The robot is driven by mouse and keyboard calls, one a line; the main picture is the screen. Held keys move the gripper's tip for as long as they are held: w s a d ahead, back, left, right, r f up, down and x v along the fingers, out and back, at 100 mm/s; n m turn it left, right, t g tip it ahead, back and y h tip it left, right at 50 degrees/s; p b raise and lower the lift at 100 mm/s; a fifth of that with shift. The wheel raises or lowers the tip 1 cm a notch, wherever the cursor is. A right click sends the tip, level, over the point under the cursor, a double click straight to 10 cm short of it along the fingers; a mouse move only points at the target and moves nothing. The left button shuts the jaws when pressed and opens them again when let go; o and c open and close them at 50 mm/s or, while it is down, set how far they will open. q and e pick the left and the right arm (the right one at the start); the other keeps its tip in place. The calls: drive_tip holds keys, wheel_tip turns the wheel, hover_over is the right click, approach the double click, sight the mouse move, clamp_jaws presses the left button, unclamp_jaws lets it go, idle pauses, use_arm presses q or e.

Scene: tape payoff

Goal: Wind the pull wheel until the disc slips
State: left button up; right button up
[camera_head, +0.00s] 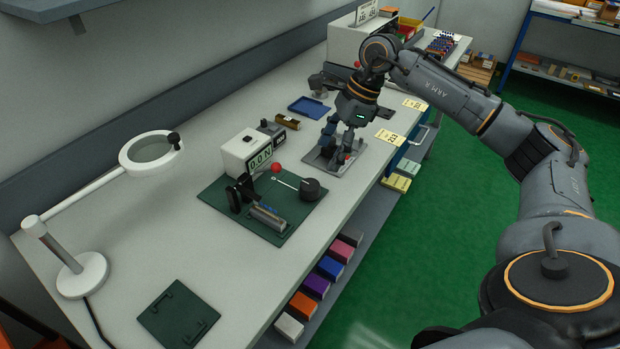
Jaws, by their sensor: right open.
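A dark green base plate (300,218) on the bench carries a test fixture. On it stand a white box with a display (246,152) reading about 0.0 N, a black stand (239,192), a small red ball (277,168) and a black round piece (310,189) at the right corner, joined by a thin pale rod. I cannot tell for sure which parts are the pull wheel and the disc. My right gripper (338,152) points down, open, over a small grey plate (322,160) behind the fixture; its fingers partly hide what is there. My left gripper is not in view.
A ring magnifier lamp (151,152) stands on the left of the bench. A loose green plate (178,316) lies at the front. A blue tray (309,107), a brown block (288,122) and yellow cards lie farther back. Coloured boxes (329,268) sit below the bench edge.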

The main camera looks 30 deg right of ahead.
sight(311, 184)
drive_tip(key=p+x, duration=0.1)
drive_tip(key=x, duration=0.5)
drive_tip(key=shift+w+a, duration=0.1)
drive_tip(key=shift+w, duration=0.05)
drive_tip(key=x, duration=0.3)
drive_tip(key=shift+f+p, duration=0.2)
drive_tip(key=shift+p, duration=0.1)
drive_tip(key=shift+w+a+f, duration=0.1)
drive_tip(key=shift+a+f, duration=0.05)
drive_tip(key=shift+f, duration=0.3)
drive_tip(key=c, duration=1.1)
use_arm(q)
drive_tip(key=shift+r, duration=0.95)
use_arm(e)
drive_tip(key=shift+c, duration=0.3)
